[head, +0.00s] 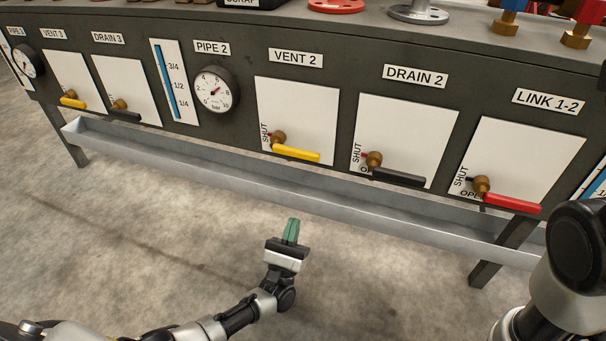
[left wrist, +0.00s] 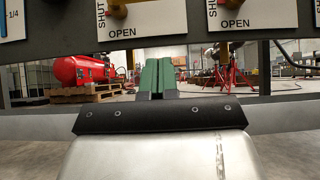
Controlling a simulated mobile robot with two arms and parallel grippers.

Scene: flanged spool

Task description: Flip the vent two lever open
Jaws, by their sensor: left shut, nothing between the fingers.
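The VENT 2 lever (head: 296,153) is a yellow handle on a brass valve stem (head: 278,138), low on a white plate under the VENT 2 label (head: 296,58). The handle points right, tilted slightly down, with SHUT printed up the plate's left side. My left gripper (head: 291,228) is below and in front of it, clear of it, with its green fingers shut and empty. The fingers also show in the left wrist view (left wrist: 157,76), below two plates marked SHUT and OPEN. My right gripper is out of view.
The black DRAIN 2 lever (head: 399,177) and red LINK 1-2 lever (head: 512,203) sit to the right. A PIPE 2 dial (head: 214,90) is to the left. A grey trough (head: 240,180) runs below the panel. The floor in front is clear.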

